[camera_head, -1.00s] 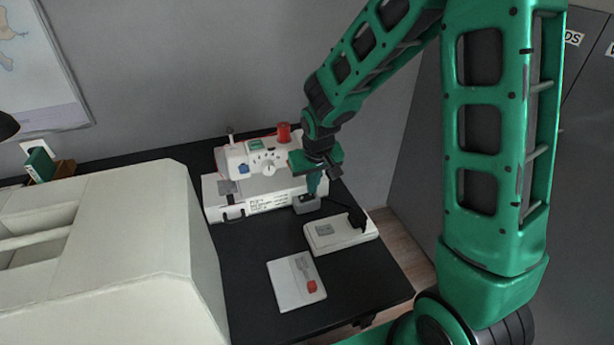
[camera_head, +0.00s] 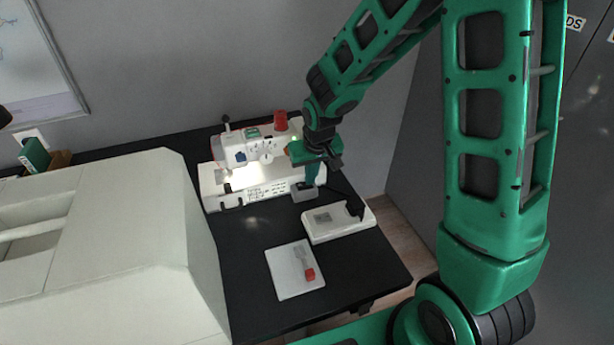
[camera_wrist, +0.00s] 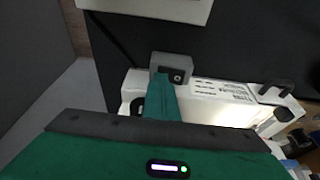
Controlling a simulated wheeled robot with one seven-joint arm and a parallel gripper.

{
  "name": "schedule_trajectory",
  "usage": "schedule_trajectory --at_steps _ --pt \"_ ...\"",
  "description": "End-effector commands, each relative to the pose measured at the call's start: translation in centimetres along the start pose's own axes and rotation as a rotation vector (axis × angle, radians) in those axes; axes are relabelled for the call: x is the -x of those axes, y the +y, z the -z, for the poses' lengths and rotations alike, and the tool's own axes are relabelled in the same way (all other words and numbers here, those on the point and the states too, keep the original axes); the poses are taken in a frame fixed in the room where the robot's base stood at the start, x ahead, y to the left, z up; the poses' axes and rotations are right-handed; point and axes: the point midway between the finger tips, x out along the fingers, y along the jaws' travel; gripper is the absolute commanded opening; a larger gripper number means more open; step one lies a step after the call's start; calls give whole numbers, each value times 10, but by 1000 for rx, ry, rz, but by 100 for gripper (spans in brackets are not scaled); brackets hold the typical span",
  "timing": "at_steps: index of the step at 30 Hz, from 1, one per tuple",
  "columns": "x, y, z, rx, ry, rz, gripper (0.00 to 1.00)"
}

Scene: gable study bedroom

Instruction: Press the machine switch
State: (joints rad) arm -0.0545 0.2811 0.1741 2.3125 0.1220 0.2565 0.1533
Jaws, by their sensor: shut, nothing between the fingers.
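The white sewing machine (camera_head: 245,185) stands at the back of the black table. Its lamp is lit and makes a bright patch below the head. The switch housing, a small grey box (camera_head: 304,195), is at the machine's front right end; in the wrist view it is a grey block (camera_wrist: 175,62) with a dark face. My gripper (camera_head: 312,183) is shut and empty, pointing down at the box. In the wrist view, its green fingers (camera_wrist: 161,84) reach the box's edge beside the dark face. I cannot tell whether they touch it.
A white foot pedal (camera_head: 335,227) with a dark cable lies in front of the machine. A white card (camera_head: 287,276) with a red-handled tool (camera_head: 309,273) is nearer. A large cream cover (camera_head: 120,240) fills the left. A grey wall is behind.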

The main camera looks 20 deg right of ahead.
Motion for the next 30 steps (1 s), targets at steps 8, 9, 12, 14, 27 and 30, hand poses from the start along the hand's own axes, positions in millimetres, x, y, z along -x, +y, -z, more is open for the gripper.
schedule_trajectory --at_steps 8,9,12,14,27,30 --pt "4 -11 1 3 1 2 0" --pt "4 -12 1 4 1 1 0" --pt "5 -15 2 3 1 1 0" --pt "5 -16 2 2 1 1 0" --pt "16 -14 6 2 3 1 0" --pt "32 -13 11 2 5 2 0"
